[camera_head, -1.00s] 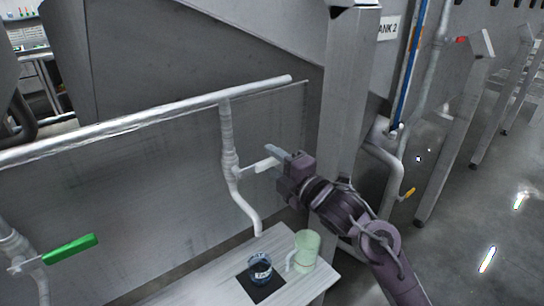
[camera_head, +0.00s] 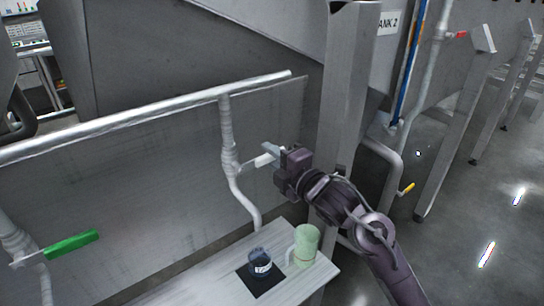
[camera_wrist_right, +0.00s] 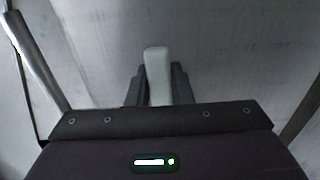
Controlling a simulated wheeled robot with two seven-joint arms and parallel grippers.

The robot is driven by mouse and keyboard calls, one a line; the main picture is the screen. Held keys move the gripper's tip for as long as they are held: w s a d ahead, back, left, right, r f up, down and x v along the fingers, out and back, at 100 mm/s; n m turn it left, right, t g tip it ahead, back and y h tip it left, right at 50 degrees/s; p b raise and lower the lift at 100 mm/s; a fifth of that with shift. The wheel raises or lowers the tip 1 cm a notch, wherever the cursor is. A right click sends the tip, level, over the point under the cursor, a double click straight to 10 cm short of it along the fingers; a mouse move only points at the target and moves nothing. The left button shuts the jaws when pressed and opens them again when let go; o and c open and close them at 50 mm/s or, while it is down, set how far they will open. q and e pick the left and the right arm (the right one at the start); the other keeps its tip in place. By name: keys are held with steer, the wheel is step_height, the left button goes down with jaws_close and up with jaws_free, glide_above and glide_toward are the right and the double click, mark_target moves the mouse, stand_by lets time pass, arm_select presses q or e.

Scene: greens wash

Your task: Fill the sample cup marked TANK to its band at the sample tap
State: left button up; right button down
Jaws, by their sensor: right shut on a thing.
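The sample tap's pipe (camera_head: 229,150) comes down from a horizontal rail and ends in a curved spout over the bench. Its white lever (camera_head: 262,160) points right. My right gripper (camera_head: 272,156) is shut on the lever. In the right wrist view the white lever (camera_wrist_right: 157,75) stands between the two dark fingers (camera_wrist_right: 157,88). A small dark-blue cup (camera_head: 260,262) with a white label stands on a black mat (camera_head: 262,288), close below the spout. Its lettering is too small to read, and its fill level cannot be told. My left gripper is out of view.
A pale green mug (camera_head: 306,244) stands right of the cup on the narrow bench (camera_head: 205,281). A second pipe with a green lever (camera_head: 70,243) is at the left. A steel post (camera_head: 347,100) rises behind my right arm. The bench's left part is clear.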

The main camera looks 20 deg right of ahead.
steer(key=shift+a+r+n+b, duration=0.1)
steer(key=shift+r+n+b, duration=0.6)
steer(key=shift+n+b, duration=0.4)
steer(key=shift+a+r+n, duration=0.1)
steer(key=shift+r+n, duration=0.35)
steer(key=shift+n, duration=0.15)
steer(key=c, duration=1.3)
jaws_free()
steer(key=shift+s, duration=0.1)
steer(key=shift+b+v, duration=1.2)
steer(key=shift+v, duration=2.65)
steer(key=shift+r, duration=0.1)
